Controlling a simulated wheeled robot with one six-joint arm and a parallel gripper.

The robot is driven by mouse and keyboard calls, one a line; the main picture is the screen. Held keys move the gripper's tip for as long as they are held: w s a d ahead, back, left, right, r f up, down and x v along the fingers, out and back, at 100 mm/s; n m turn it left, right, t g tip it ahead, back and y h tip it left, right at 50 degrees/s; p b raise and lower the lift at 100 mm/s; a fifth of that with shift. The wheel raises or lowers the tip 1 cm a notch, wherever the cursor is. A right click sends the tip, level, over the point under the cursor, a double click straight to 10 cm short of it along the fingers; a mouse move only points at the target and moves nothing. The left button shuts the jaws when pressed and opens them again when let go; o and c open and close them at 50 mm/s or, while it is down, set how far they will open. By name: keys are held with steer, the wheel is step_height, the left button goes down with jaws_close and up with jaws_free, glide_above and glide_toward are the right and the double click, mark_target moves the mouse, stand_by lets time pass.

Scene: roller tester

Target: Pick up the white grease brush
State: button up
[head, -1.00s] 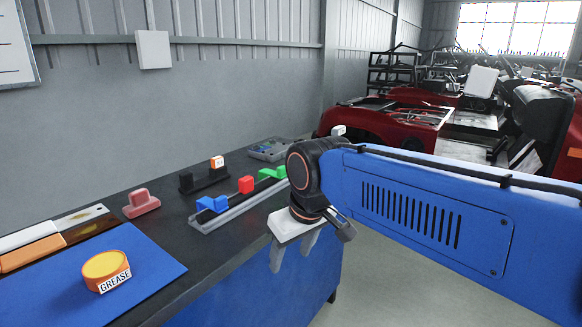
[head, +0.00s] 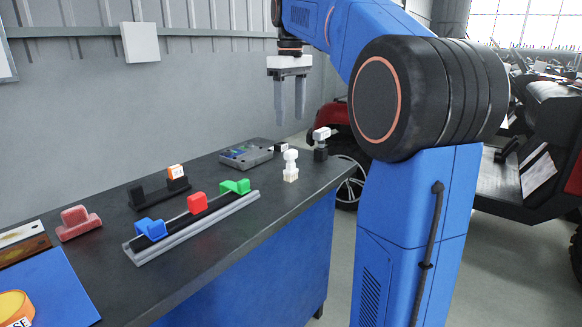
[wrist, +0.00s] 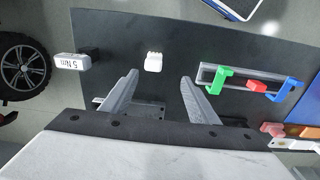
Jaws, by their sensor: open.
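A small white piece (head: 290,166), likely the white grease brush, stands upright on the dark bench near its right end. It also shows in the wrist view as a white block with a ridged edge (wrist: 153,62). My gripper (head: 289,114) is open and empty, pointing down. It is well above the bench, with clear space between its fingertips and the white piece. In the wrist view the white piece appears just beyond the gap between the fingers (wrist: 160,79).
A white labelled block on a black base (head: 321,136) stands at the bench's right end. A grey device (head: 246,155) lies behind. A rail (head: 195,228) with blue, red and green pieces lies left. A red block (head: 77,224) and blue mat (head: 50,290) are farther left.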

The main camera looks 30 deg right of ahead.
mark_target(291, 163)
steer(key=f, duration=0.5)
steer(key=w+f, duration=0.1)
steer(key=f, duration=0.5)
steer(key=d+f, duration=0.1)
steer(key=f, duration=0.4)
steer(key=shift+w+d+f, duration=0.1)
steer(key=shift+w+f, duration=0.15)
steer(key=shift+w, duration=0.1)
steer(key=c, duration=1.1)
